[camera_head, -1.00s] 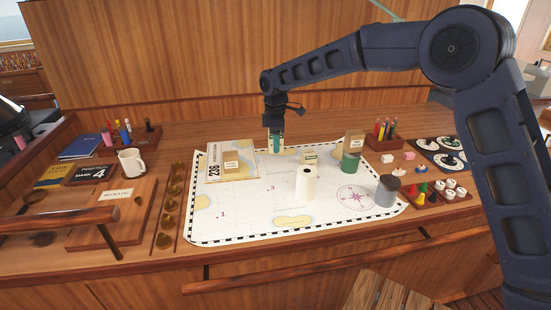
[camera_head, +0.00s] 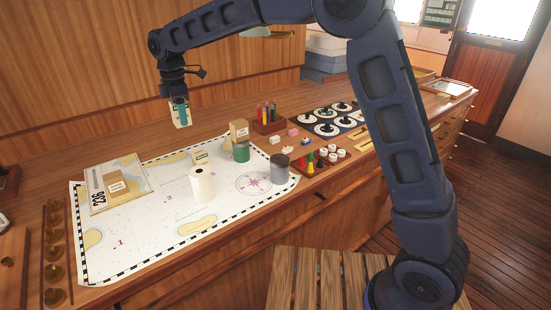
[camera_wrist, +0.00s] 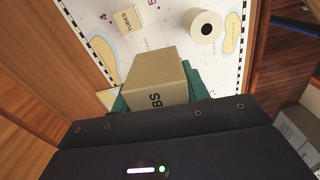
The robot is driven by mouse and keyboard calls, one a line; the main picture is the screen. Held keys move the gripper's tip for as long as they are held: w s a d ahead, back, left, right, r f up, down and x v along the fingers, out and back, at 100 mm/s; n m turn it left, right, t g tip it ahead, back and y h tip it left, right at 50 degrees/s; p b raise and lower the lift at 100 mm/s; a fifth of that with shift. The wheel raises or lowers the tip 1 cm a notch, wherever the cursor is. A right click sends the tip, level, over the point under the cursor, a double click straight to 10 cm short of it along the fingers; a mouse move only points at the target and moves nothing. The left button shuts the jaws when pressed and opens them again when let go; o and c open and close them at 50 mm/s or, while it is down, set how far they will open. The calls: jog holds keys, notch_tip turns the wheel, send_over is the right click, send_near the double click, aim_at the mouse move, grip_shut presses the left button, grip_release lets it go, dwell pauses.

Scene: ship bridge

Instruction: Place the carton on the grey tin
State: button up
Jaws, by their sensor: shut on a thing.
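My gripper (camera_head: 181,113) is shut on a small tan carton (camera_head: 185,118), held upright above the back of the chart. In the wrist view the held carton (camera_wrist: 155,78) sits between the green fingers, with part of its lettering showing. The grey tin (camera_head: 279,169) stands on the right end of the chart, with a dark top and nothing on it. It lies to the right of and nearer than my gripper, well apart from it. I cannot make out the tin in the wrist view.
Another carton (camera_head: 238,130) stands on a green tin (camera_head: 241,153). A small carton (camera_head: 200,157) and a white roll (camera_head: 201,185) stand on the chart (camera_head: 140,245). A carton (camera_head: 115,183) lies on a booklet at left. Game pieces (camera_head: 318,158) sit close right of the grey tin.

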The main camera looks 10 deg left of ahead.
jog(key=w+d+r, duration=0.2)
jog(key=w+d, duration=0.1)
jog(key=d, duration=0.5)
jog(key=w+d+r, duration=0.2)
jog(key=d, duration=0.5)
jog(key=r+n, duration=0.1)
jog(key=r, duration=0.1)
send_over(280, 159)
notch_tip(280, 159, down, 20)
jog(key=shift+w+r, duration=0.1)
jog(key=o, duration=1)
